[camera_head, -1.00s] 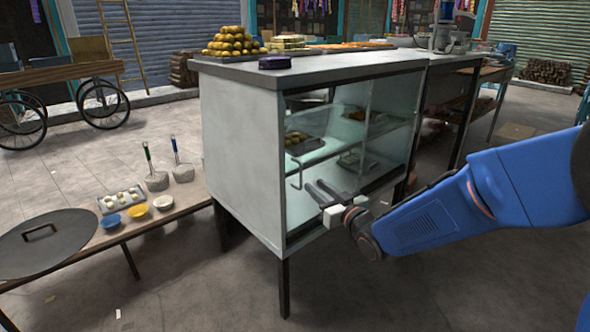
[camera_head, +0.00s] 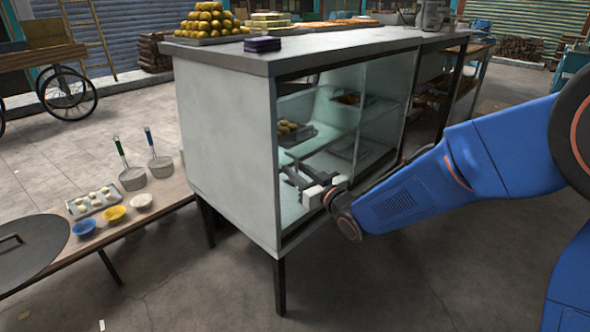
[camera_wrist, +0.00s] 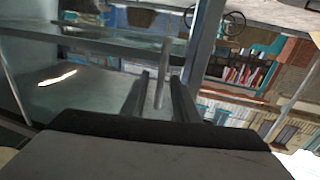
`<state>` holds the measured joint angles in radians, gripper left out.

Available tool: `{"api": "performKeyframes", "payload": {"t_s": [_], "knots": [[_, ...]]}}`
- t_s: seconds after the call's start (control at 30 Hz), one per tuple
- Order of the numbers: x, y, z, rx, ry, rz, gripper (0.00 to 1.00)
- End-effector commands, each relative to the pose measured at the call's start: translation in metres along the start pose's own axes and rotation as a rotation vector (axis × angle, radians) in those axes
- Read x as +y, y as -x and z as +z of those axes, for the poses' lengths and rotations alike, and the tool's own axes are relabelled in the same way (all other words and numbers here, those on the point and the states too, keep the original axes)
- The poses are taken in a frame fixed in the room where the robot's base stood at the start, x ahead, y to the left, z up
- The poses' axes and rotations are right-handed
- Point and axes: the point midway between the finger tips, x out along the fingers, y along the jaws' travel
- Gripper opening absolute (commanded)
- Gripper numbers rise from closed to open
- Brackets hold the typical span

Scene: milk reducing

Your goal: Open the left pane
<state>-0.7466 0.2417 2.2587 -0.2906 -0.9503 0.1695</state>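The glass-fronted cabinet (camera_head: 222,150) stands in the middle of the head view. Its left pane (camera_head: 338,110) covers the left half of the front and looks shut. The pane's upright metal handle (camera_wrist: 162,75) shows in the wrist view. My gripper (camera_head: 288,178) is at the lower left of the pane and hides most of the handle in the head view. In the wrist view, my gripper's fingers (camera_wrist: 160,98) are apart, with the handle in line between them. I cannot tell whether either finger touches it.
The right pane (camera_head: 385,105) is beside the left one. Food trays (camera_head: 290,133) sit on shelves inside. A dark box (camera_head: 262,45) and yellow sweets (camera_head: 210,20) are on the cabinet top. A low bench (camera_head: 150,215) with bowls stands at the left. The floor in front is clear.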

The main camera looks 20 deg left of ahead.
Motion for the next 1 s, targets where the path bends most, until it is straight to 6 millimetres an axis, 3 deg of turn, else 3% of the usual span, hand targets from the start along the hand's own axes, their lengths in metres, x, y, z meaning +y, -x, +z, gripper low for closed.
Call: {"api": "performKeyframes", "payload": {"t_s": [0.03,0.1,0.13,1.0], "knots": [[0.0,-0.0001,0.0001,0.0,0.0,0.0,0.18],[0.0,-0.0001,0.0001,0.0,0.0,0.0,0.01],[0.0,-0.0001,0.0001,0.0,0.0,0.0,0.0],[0.0,0.0,0.0005,-0.001,0.0,0.0,0.0]]}}
